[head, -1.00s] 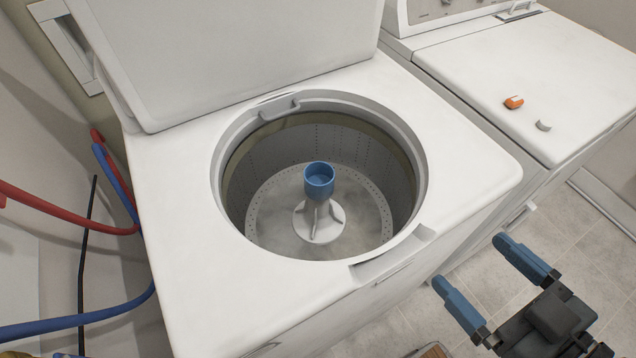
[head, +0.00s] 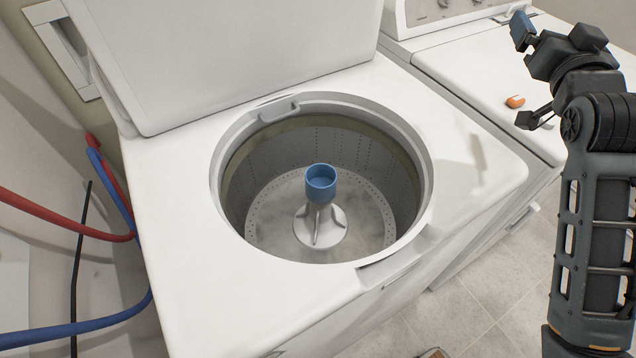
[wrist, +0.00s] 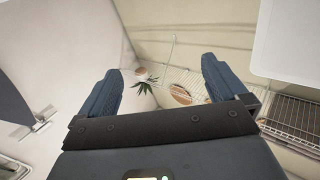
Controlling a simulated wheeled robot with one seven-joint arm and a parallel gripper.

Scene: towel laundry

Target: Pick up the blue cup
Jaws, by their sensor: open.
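The blue cup (head: 320,183) shows in the head view, inside the open top-loading washer (head: 190,180). It sits on top of the pale agitator (head: 320,226) in the middle of the drum, its round opening facing up. My gripper (head: 522,75) is raised at the upper right of the head view, well to the right of the cup and apart from it. Its fingers are spread with nothing between them. In the wrist view the open fingers (wrist: 160,85) face a wall and shelves; the cup is not visible there.
The washer lid (head: 225,60) stands raised behind the drum opening. A closed white machine (head: 450,65) stands at the right, with a small orange-and-white object (head: 515,101) on top. Red and blue hoses (head: 70,228) run along the left. A wire shelf (wrist: 190,80) shows in the wrist view.

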